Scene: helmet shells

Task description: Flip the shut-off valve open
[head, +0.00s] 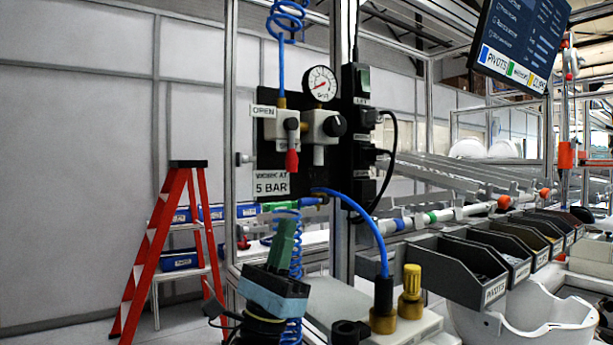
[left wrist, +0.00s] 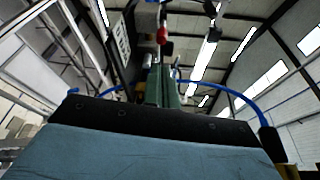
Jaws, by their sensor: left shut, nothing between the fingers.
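The shut-off valve (head: 290,127) is a pale block on a black panel, below a coiled blue air hose. Its red-tipped lever (head: 292,160) hangs straight down, away from the "OPEN" label (head: 264,111) at the upper left. My left gripper (head: 287,226) points upward below the lever, its green fingers shut and empty. A gap shows between fingertips and lever in the head view. In the left wrist view the fingers (left wrist: 161,80) point up toward the red lever tip (left wrist: 162,36). My right gripper is in neither view.
A pressure gauge (head: 320,84) and regulator with a black knob (head: 334,125) sit just right of the valve. A blue hose (head: 368,221) arcs down to a brass fitting. Grey bins (head: 450,263) stand right; a red stepladder (head: 157,235) stands left.

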